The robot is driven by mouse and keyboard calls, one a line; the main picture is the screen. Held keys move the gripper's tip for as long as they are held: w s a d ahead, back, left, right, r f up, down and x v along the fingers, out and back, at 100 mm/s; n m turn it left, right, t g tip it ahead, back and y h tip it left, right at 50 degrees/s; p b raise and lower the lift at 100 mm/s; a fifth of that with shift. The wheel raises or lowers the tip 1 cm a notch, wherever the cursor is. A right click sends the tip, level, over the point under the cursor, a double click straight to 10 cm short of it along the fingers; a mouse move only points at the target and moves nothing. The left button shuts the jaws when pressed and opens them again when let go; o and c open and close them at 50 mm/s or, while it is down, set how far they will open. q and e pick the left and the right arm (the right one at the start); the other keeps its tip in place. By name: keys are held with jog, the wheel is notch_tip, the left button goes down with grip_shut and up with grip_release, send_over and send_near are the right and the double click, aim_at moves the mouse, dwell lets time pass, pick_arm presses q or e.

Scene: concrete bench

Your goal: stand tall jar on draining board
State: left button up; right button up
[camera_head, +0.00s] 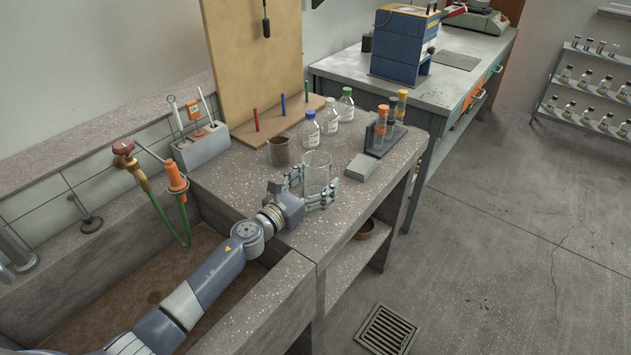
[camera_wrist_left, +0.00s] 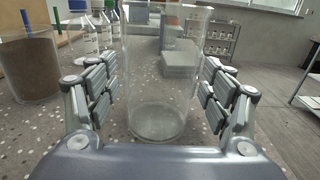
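The tall jar (camera_head: 317,171) is clear glass and stands upright on the speckled concrete bench. In the left wrist view the jar (camera_wrist_left: 158,95) stands between the two fingers of my left gripper (camera_wrist_left: 160,100). Gaps show between the fingers and the glass on both sides, so the gripper is open around the jar. In the head view my left gripper (camera_head: 308,190) reaches it from the front left. The draining board (camera_head: 278,119) seems to be the brown wooden base with red, blue and green pegs, behind the jar. My right gripper is not in view.
A brown-filled beaker (camera_head: 279,152) stands left of the jar. Capped bottles (camera_head: 329,117) stand behind it. A grey block (camera_head: 360,167) and a tube rack (camera_head: 384,137) are to the right. The sink (camera_head: 150,290) lies at the front left.

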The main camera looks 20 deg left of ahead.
pick_arm(q)
jog(key=shift+r, duration=0.2)
jog(key=shift+s+a+f, duration=0.15)
jog(key=shift+s, duration=0.2)
jog(key=b+v, duration=0.1)
jog(key=v, duration=0.9)
jog(key=shift+s, duration=0.2)
jog(key=shift+s+a, duration=0.2)
jog(key=shift+s, duration=0.25)
